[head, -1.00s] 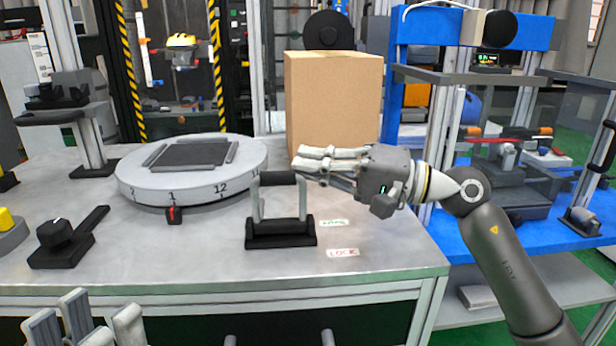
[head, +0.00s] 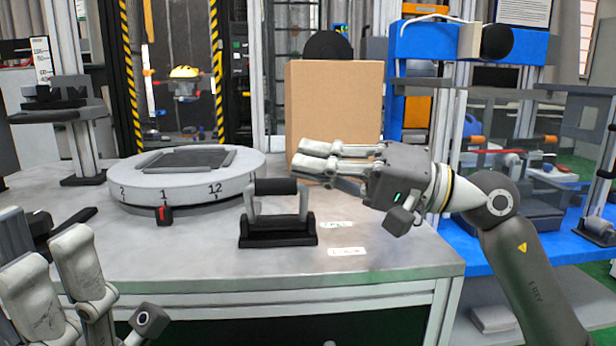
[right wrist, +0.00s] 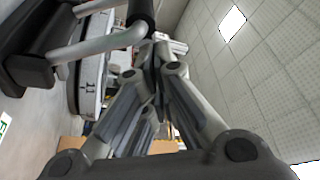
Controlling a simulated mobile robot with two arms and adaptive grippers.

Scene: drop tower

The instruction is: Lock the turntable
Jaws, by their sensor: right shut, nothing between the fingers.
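The round grey turntable (head: 235,190) sits on the metal bench, with numbers on its rim and a red pointer (head: 164,215) near the 1. In front and to its right is a lever with a black grip (head: 276,187), two grey arms and a black base (head: 278,240). The grip stands above the base. My right gripper (head: 308,157) is shut and empty, up and right of the grip; I cannot tell whether they touch. In the right wrist view the grip (right wrist: 142,14) is just beyond the shut fingertips. My left gripper (head: 45,250) is open at the lower left.
A green-lettered label (head: 336,224) and a LOCK label (head: 346,251) lie right of the lever. A cardboard box (head: 335,105) stands behind my right gripper. A blue table (head: 465,250) is at right. The bench front is clear.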

